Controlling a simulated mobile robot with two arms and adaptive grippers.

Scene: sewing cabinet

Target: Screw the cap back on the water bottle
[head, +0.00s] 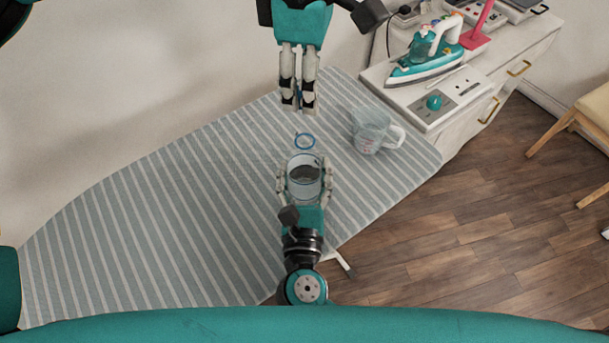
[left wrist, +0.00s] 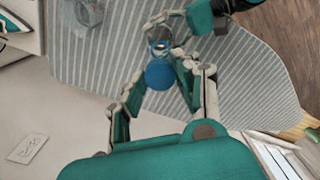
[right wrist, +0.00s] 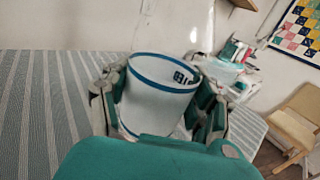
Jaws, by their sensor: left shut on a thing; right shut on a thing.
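A clear bottle (head: 304,176) stands over the ironing board, its blue-ringed mouth (head: 304,141) showing above the body. My right gripper (head: 304,172) comes from the near side and is shut around the body; the right wrist view shows its white, blue-edged band (right wrist: 158,95) between the fingers. My left gripper (head: 298,105) points down from the far side, just beyond and apart from the mouth. In the left wrist view, this gripper is shut on a blue cap (left wrist: 160,74), which appears in front of the bottle (left wrist: 160,47).
A clear measuring jug (head: 371,131) stands on the striped board (head: 180,200), right of the bottle. A teal iron (head: 425,58) rests on the white cabinet at the upper right. The board's left side is clear. A chair (head: 592,115) stands far right.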

